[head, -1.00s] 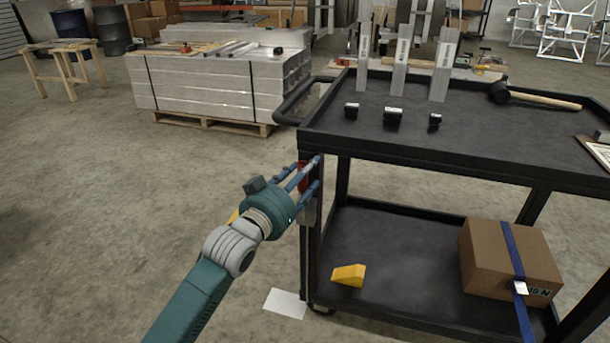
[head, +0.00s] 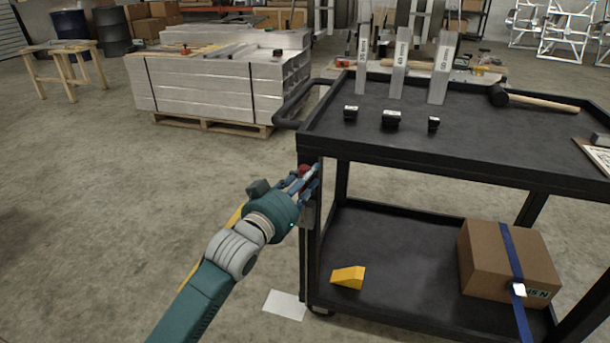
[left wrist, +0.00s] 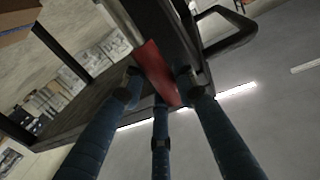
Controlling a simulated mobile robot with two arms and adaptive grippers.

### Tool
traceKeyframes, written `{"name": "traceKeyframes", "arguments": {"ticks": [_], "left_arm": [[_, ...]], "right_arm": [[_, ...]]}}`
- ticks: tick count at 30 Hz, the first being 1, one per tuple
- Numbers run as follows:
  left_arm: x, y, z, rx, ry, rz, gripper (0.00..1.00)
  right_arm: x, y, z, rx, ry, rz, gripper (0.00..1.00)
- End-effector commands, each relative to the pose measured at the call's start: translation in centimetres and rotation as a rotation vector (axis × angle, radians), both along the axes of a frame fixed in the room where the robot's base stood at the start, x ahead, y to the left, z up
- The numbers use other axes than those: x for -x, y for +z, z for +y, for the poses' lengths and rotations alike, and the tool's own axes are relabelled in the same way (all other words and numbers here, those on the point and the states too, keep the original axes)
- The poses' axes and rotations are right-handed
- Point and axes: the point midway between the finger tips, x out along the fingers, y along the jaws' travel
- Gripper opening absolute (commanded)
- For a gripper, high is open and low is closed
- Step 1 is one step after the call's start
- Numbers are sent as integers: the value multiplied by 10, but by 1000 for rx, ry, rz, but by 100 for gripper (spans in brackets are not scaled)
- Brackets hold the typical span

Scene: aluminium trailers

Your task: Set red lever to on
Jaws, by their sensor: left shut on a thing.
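The red lever (head: 304,170) is on the side of the black cart's left front post, just below the top shelf. Its red tip shows between my fingers in the head view. In the left wrist view the red lever (left wrist: 160,75) runs between the blue fingers, beside the dark cart frame. My left gripper (head: 308,180) is shut on the lever, with its fingers around it. The lever's lower part and its mount are mostly hidden by the fingers. My right gripper is not in view.
The black cart (head: 420,165) holds small black blocks, upright metal bars and a mallet (head: 540,101) on top. A yellow wedge (head: 348,277) and a strapped cardboard box (head: 508,262) are on its lower shelf. Open floor lies left of the cart.

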Motion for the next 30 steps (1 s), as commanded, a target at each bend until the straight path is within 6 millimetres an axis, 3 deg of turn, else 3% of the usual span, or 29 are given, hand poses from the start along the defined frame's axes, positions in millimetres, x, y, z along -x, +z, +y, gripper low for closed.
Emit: {"name": "traceKeyframes", "arguments": {"ticks": [4,13,21,30], "left_arm": [[2,2,-5,-49,0,-13,0],[6,-2,-19,-170,-1,-54,0],[12,-8,-37,-312,-2,-100,0],[21,-26,-64,-522,-3,-168,0]], "right_arm": [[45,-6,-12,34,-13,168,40],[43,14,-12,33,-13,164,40],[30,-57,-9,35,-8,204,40],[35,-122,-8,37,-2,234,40]]}}
